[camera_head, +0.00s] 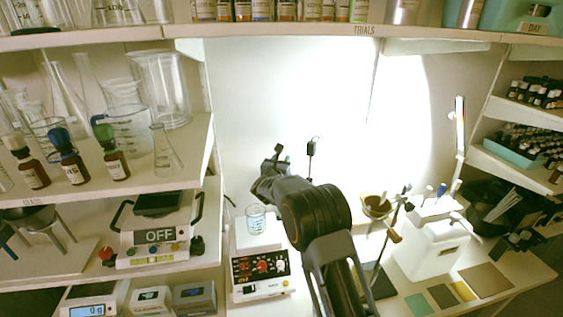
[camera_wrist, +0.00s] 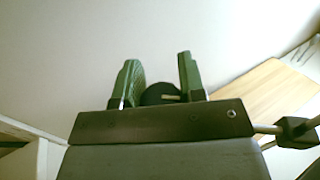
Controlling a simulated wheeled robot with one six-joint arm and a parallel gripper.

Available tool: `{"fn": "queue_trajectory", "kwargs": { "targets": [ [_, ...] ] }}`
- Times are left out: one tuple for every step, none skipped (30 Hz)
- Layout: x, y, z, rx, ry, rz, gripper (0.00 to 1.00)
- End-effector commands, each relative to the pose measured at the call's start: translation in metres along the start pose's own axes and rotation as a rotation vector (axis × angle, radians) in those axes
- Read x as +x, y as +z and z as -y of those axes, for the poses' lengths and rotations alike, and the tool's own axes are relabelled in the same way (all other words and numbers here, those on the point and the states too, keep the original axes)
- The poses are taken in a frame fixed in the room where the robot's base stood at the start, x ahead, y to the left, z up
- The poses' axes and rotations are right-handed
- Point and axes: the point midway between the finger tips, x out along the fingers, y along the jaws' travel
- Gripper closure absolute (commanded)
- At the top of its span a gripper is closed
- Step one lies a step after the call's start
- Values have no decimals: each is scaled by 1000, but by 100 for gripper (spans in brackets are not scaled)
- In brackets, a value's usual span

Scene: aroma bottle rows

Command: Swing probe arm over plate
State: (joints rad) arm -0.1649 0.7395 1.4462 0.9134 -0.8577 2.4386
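The white plate unit (camera_head: 262,276) with red knobs stands on the bench, and a small glass beaker (camera_head: 256,219) sits on its top. A thin upright with a dark head (camera_head: 312,146) rises behind my arm; it may be the probe arm, but its lower part is hidden. My gripper (camera_head: 277,154) is raised above and behind the plate, left of that upright. In the wrist view my gripper (camera_wrist: 160,78) has its green fingers apart. A dark round part (camera_wrist: 158,93) shows between their bases; I cannot tell what it is. No held object is visible.
Glassware and dropper bottles (camera_head: 70,165) crowd the left shelf. A funnel stand (camera_head: 377,207) and a white box (camera_head: 432,245) stand right of my arm. An overhead shelf (camera_head: 300,30) spans the top. The wall behind is bare.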

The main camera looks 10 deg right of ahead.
Motion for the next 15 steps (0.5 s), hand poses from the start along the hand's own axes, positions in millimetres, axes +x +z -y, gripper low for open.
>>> {"fn": "queue_trajectory", "kwargs": {
  "targets": [
    [0, 0, 0, 0, 0, 0, 68],
    [0, 0, 0, 0, 0, 0, 71],
    [0, 0, 0, 0, 0, 0, 75],
    [0, 0, 0, 0, 0, 0, 77],
    [0, 0, 0, 0, 0, 0, 80],
    [0, 0, 0, 0, 0, 0, 84],
    [0, 0, 0, 0, 0, 0, 87],
    [0, 0, 0, 0, 0, 0, 90],
    [0, 0, 0, 0, 0, 0, 94],
    [0, 0, 0, 0, 0, 0, 97],
    [0, 0, 0, 0, 0, 0, 99],
    [0, 0, 0, 0, 0, 0, 100],
    [0, 0, 0, 0, 0, 0, 100],
    [0, 0, 0, 0, 0, 0, 100],
    [0, 0, 0, 0, 0, 0, 100]
  ]
}}
